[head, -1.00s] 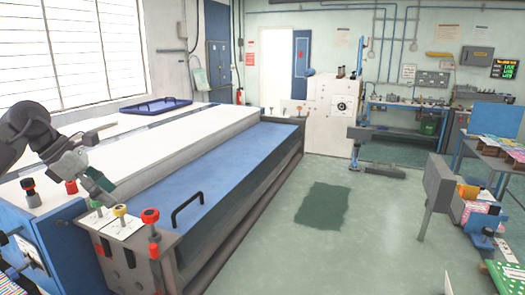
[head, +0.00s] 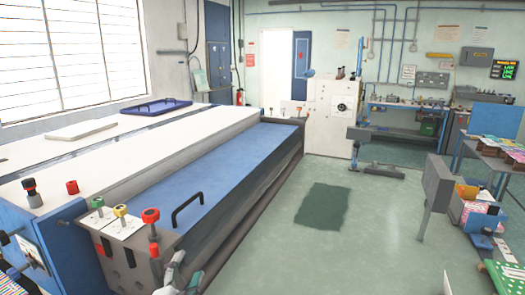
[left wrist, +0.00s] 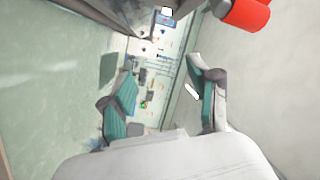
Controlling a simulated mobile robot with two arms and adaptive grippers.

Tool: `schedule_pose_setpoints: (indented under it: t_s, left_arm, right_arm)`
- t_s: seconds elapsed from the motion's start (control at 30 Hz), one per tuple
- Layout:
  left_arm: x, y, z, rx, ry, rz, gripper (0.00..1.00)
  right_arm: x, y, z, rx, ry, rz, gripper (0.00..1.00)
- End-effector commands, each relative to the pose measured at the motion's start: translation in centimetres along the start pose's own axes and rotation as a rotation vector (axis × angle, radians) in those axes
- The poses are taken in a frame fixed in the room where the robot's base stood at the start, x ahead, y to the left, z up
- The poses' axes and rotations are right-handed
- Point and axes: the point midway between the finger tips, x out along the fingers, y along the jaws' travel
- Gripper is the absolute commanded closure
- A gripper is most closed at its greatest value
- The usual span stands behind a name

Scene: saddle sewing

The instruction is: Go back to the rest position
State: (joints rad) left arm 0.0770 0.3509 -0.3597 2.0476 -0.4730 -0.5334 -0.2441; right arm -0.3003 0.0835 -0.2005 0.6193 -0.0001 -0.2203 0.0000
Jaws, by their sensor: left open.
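My left gripper (head: 182,276) is at the bottom edge of the head view, just right of the machine's front control panel (head: 125,228). Only part of it shows there. In the left wrist view its two teal-padded fingers (left wrist: 165,92) are spread apart with nothing between them. A red knob (left wrist: 245,14) is close by at the top of that view. My right gripper is in neither view.
The long blue and white machine (head: 240,165) fills the left, with red, green and yellow knobs at its near end and a black handle (head: 187,208). A blue tray (head: 155,106) lies on top.

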Motion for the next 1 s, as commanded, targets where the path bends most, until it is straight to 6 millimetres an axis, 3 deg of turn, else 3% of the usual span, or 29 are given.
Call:
schedule_pose_setpoints:
  t_s: [0.03, 0.1, 0.2, 0.3, 0.5, 0.83, 1.0]
  left_arm:
    - [-2.5, 2.3, 2.4, -0.123, -0.126, 0.071, 0.39]
    - [-6.0, 5.2, 5.3, -0.269, -0.294, 0.164, 0.39]
    - [-11.4, 8.9, 8.1, -0.437, -0.508, 0.285, 0.39]
    - [-15.9, 11.4, 9.6, -0.547, -0.666, 0.378, 0.39]
    - [-23.0, 14.3, 10.5, -0.683, -0.888, 0.510, 0.39]
    - [-32.3, 16.6, 10.0, -0.815, -1.160, 0.675, 0.39]
    - [-31.1, 21.1, 12.8, -0.806, -1.170, 0.683, 0.39]
  right_arm:
    - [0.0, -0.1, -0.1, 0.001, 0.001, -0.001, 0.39]
    - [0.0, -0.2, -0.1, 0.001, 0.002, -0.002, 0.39]
    - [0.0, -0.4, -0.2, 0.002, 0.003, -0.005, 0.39]
    - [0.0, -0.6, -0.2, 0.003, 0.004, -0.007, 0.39]
    - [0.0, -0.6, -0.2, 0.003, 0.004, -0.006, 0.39]
    - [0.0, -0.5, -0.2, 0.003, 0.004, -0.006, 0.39]
    - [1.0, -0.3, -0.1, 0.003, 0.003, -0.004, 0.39]
